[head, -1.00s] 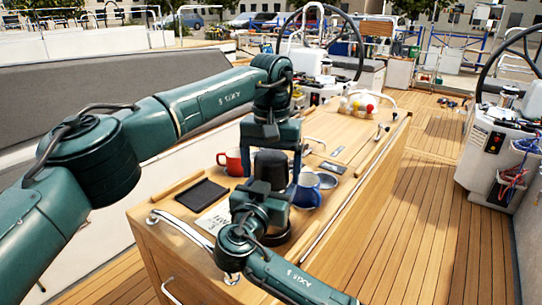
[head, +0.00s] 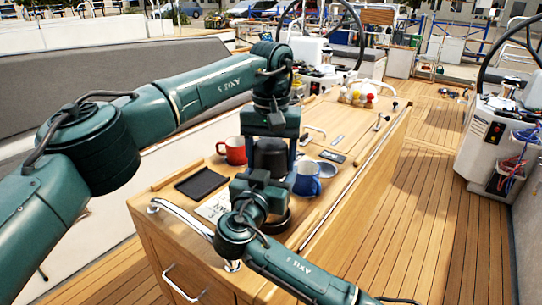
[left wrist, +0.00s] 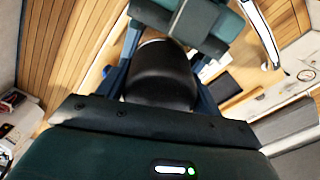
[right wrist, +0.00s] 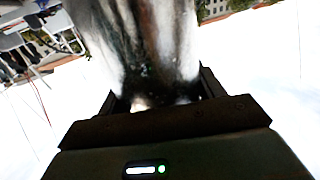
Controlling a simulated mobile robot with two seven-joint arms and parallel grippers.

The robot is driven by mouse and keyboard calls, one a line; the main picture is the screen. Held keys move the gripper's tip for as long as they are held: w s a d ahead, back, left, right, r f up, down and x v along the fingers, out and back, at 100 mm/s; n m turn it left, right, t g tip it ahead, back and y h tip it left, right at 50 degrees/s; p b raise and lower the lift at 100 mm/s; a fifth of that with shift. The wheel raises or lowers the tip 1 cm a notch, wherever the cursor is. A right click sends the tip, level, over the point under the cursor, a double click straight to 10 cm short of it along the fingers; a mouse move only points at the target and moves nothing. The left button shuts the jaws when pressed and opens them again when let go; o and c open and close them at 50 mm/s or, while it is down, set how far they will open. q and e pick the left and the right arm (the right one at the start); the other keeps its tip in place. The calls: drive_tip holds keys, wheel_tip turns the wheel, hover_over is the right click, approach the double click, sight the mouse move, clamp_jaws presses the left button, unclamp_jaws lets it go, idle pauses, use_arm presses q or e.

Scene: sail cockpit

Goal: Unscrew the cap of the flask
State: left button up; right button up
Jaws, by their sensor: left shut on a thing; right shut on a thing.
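The flask's black cap (head: 270,157) shows between the fingers of my left gripper (head: 269,158), which comes down from above and is shut on it. The cap also fills the middle of the left wrist view (left wrist: 160,75). My right gripper (right wrist: 162,95) is shut on the flask's shiny metal body (right wrist: 150,40), below the cap. In the head view my right wrist hides most of the flask body. The flask stands upright; whether cap and body are still joined is hidden.
A red mug (head: 233,150) stands left of the flask and a blue mug (head: 307,178) close on its right. A dark tray (head: 201,183) and a printed sheet (head: 214,206) lie on the wooden table. Colourful-topped bottles (head: 356,97) stand at the far end.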

use_arm(q)
drive_tip(key=n, duration=0.5)
drive_tip(key=o, duration=1.1)
